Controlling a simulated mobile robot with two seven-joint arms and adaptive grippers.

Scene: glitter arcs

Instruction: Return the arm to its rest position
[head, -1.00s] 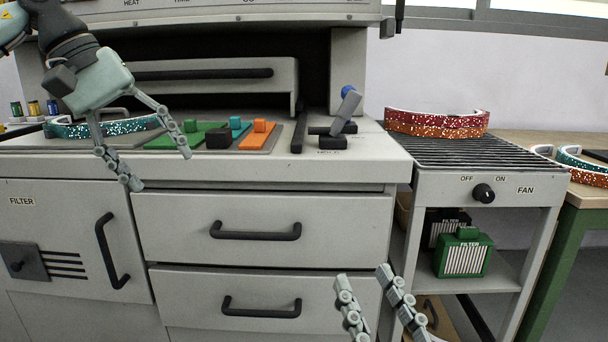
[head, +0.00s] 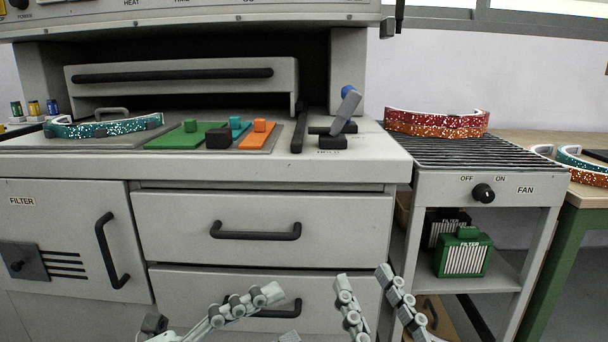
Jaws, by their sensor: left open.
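My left gripper (head: 278,315) is low at the bottom edge of the head view, in front of the lower drawer. One finger shows well, pointing right; only a bit of the other shows at the frame edge. It is open, with nothing seen in it. My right gripper (head: 363,280) is just to its right, also at the bottom edge, its two fingers pointing up with a gap between them. It is open and empty. The arms behind both grippers are mostly out of view.
A teal glitter arc (head: 108,127) lies on the left of the worktop. Red and orange arcs (head: 436,123) are stacked on the fan cart's rack (head: 450,153). Drawer handles (head: 255,231) stick out near the grippers. Green and dark filter boxes (head: 463,255) sit on the cart shelf.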

